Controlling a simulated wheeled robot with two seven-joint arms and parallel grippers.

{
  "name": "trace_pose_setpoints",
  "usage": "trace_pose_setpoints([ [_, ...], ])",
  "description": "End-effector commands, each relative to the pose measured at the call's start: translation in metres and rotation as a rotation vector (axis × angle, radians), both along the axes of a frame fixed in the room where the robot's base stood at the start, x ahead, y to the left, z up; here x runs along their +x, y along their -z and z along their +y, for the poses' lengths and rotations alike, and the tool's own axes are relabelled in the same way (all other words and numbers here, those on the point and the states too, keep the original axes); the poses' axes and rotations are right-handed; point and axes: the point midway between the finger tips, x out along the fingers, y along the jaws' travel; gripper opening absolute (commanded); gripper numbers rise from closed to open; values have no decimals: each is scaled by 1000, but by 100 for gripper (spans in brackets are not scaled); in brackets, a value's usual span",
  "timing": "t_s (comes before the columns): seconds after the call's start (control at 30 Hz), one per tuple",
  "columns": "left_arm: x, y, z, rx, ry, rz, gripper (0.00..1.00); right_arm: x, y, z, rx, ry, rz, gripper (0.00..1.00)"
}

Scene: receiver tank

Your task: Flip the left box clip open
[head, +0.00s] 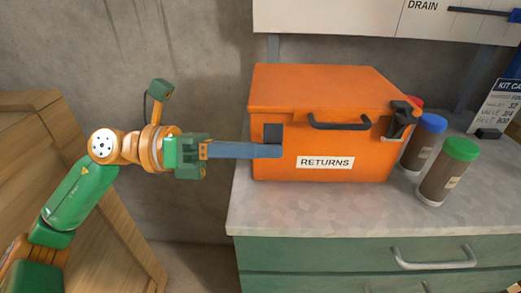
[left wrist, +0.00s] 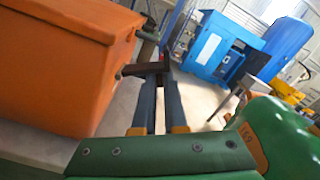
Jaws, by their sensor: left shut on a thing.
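The orange box labelled RETURNS (head: 300,95) sits on the counter with its lid down. Its left clip (head: 272,132) is a dark piece on the left of the front face, partly hidden by my fingers. My left gripper (head: 276,151) comes in from the left, its blue-grey fingers across the front face just below the visible part of this clip. In the left wrist view, the fingertips (left wrist: 159,80) close on a dark piece (left wrist: 147,68), apparently the left clip, standing out from the orange box (left wrist: 70,60). My right gripper is out of view.
The box's right clip (head: 401,118) juts out at the front right corner. A black handle (head: 338,124) is on the box front. Bottles with green (head: 461,150) and blue (head: 433,122) caps stand to the right. The counter front (head: 310,215) is clear.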

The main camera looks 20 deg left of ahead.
Motion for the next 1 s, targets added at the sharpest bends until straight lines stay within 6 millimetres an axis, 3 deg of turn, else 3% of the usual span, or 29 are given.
trace_pose_setpoints([
  [0.27,0,-1,0,-2,-1,-3,0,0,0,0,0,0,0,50],
  [0.4,0,-1,0,-2,-1,-2,39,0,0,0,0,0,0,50],
  [0.73,0,2,3,0,-2,1,40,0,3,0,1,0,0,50],
  [1.0,-14,5,55,-2,-5,1,40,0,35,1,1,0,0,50],
])
